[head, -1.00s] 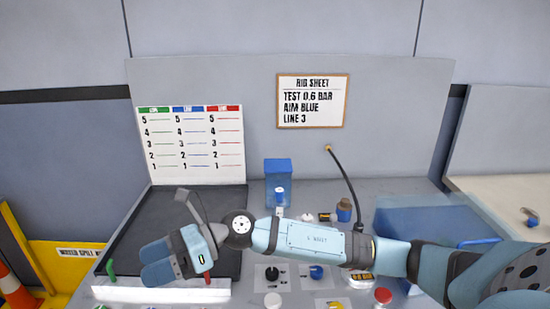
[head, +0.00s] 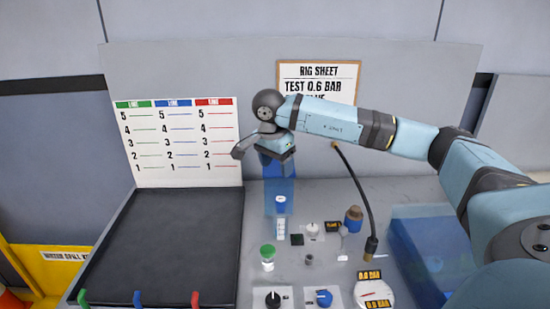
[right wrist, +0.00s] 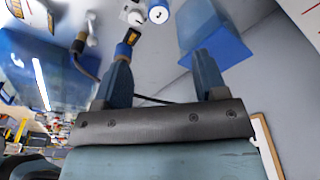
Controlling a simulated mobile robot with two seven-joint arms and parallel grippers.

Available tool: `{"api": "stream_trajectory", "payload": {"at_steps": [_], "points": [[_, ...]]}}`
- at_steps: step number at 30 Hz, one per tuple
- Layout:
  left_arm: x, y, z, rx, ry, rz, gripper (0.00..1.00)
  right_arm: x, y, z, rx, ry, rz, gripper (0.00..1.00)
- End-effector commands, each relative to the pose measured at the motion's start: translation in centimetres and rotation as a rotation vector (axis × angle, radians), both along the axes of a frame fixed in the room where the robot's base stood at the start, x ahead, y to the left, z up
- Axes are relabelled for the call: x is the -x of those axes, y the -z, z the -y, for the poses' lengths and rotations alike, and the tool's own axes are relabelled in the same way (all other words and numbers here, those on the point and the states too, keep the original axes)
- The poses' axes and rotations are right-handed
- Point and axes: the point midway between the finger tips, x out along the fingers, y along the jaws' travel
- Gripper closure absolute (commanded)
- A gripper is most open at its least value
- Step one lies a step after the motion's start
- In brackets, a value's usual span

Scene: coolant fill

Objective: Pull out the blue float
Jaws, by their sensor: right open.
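A blue-capped white cylinder (head: 281,206) stands near a translucent blue container. I cannot tell which of these is the blue float. My right gripper (head: 277,150) is raised above the back of the bench, in front of the back panel. In the right wrist view its fingers (right wrist: 163,76) are apart with nothing between them. My left gripper is not in view.
A blue container (head: 278,190) stands behind the capped cylinder, partly hidden by my right gripper. A green-capped jar (head: 267,257), a cork-topped blue bottle (head: 353,218) and a black hose (head: 362,195) stand on the bench. A blue bin (head: 425,255) is at right.

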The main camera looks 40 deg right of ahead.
Motion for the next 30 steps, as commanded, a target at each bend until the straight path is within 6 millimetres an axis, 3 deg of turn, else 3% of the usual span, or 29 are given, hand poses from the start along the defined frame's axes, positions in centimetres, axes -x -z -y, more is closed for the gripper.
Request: {"api": "stream_trajectory", "payload": {"at_steps": [7,18,24,30], "points": [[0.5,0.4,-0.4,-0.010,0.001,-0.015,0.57,0.0,3.9,0.5,-0.002,-0.001,-0.003,0.34],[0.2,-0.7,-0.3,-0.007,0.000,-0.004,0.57,0.0,10.7,1.5,-0.003,-0.001,-0.002,0.34],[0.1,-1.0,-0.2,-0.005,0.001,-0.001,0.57,-0.1,12.7,1.8,-0.003,0.000,-0.001,0.34],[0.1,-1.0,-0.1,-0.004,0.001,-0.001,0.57,-0.1,13.2,1.9,-0.003,-0.001,0.000,0.34]]}}
